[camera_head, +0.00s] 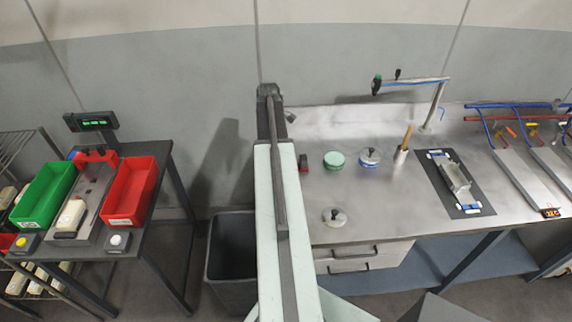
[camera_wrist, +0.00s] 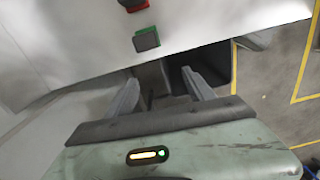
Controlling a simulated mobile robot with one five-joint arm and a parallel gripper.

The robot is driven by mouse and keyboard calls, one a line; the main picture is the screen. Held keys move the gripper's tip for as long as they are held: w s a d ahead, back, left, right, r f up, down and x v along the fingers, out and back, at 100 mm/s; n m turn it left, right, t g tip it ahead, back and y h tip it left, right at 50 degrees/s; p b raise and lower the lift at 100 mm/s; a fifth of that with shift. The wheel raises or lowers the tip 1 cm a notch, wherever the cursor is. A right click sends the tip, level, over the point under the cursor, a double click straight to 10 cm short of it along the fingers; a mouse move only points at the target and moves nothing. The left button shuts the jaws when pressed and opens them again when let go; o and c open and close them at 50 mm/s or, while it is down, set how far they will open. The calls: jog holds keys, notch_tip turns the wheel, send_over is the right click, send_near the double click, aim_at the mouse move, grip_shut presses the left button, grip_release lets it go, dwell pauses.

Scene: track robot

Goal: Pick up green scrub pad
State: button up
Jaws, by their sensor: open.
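In the wrist view a small block with a dark grey-green face and green edges (camera_wrist: 146,38) lies on the pale worktop near its edge; I take it as the green scrub pad. My gripper (camera_wrist: 160,78) is open and empty, its two grey fingers apart and pointing toward the worktop edge, with the block beyond them. A similar dark block with red edges (camera_wrist: 133,4) lies farther off; a red and dark block (camera_head: 303,163) shows beside my arm in the head view. The green-edged block and my gripper do not show clearly in the head view, where my arm covers part of the worktop.
On the steel worktop (camera_head: 390,205) stand a round green-topped item (camera_head: 334,160), a blue-and-white knobbed item (camera_head: 370,157), a knobbed lid (camera_head: 334,217) and a cup (camera_head: 400,155). A dark bin (camera_head: 232,262) stands left of the worktop. A side table holds a red crate (camera_head: 131,194).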

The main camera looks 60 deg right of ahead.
jog(key=shift+n, duration=0.3)
jog(key=s+d, duration=0.4)
jog(key=shift+d, duration=0.1)
notch_tip(320, 180, down, 8)
jog(key=b, duration=0.8)
jog(key=shift+w, duration=0.1)
jog(key=shift+r, duration=0.1)
grip_shut()
